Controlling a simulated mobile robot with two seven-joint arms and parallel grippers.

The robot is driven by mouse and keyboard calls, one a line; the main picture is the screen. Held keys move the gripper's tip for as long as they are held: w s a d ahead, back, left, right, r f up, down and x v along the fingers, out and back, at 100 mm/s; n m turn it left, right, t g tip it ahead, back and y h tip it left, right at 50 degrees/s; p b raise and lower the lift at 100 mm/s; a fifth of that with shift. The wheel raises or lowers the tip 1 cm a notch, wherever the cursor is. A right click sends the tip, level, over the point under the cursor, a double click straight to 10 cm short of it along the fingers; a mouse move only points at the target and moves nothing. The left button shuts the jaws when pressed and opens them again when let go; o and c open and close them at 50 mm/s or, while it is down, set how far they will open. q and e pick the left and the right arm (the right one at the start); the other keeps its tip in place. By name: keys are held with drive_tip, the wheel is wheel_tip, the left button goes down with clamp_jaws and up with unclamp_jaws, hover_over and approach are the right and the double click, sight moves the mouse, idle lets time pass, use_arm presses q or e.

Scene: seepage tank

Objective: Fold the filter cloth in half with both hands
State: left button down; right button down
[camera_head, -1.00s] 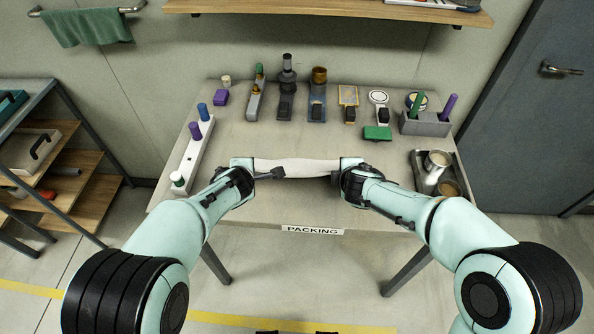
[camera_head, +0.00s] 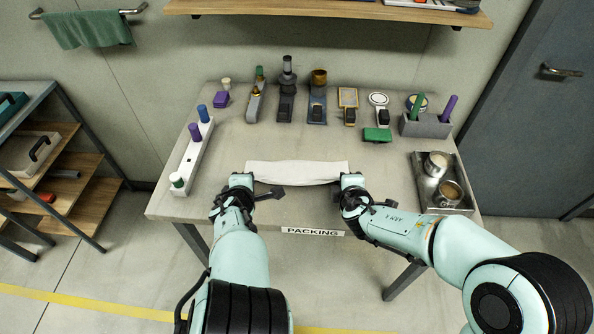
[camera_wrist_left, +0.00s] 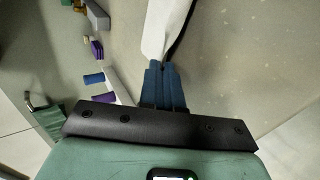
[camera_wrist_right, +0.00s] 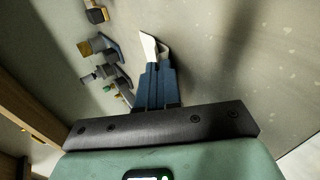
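The white filter cloth (camera_head: 297,172) stretches as a narrow strip between my two grippers, above the front middle of the table. My left gripper (camera_head: 243,178) is at its left end. In the left wrist view the blue fingers (camera_wrist_left: 163,82) are closed together on the cloth (camera_wrist_left: 166,25). My right gripper (camera_head: 350,178) is at its right end. In the right wrist view the blue fingers (camera_wrist_right: 156,80) are together with the cloth's edge (camera_wrist_right: 149,47) between them. The cloth sags slightly, and its underside is hidden.
A white rack with coloured cylinders (camera_head: 193,153) stands at left. Several fixtures (camera_head: 287,88) line the back. A grey holder (camera_head: 425,125) and a metal tray (camera_head: 440,180) with two cups stand at right. A green block (camera_head: 377,135) lies behind the right gripper.

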use_arm(q)
drive_tip(key=c, duration=1)
unclamp_jaws()
use_arm(e)
drive_tip(key=c, duration=1)
unclamp_jaws()
drive_tip(key=shift+r, duration=0.1)
use_arm(q)
drive_tip(key=r, duration=0.1)
drive_tip(key=s+r, duration=0.1)
drive_tip(key=r, duration=0.1)
drive_tip(key=shift+d+r, duration=0.1)
drive_tip(key=shift+d, duration=0.05)
use_arm(e)
drive_tip(key=r, duration=0.1)
drive_tip(key=s+r, duration=0.1)
drive_tip(key=r, duration=0.1)
drive_tip(key=shift+s, duration=0.1)
use_arm(q)
drive_tip(key=w+r+v, duration=0.1)
drive_tip(key=v, duration=0.6)
drive_tip(key=shift+s+r, duration=0.15)
drive_tip(key=shift+r, duration=0.15)
use_arm(e)
drive_tip(key=s+r, duration=0.4)
drive_tip(key=r, duration=0.1)
drive_tip(key=shift+s+r, duration=0.4)
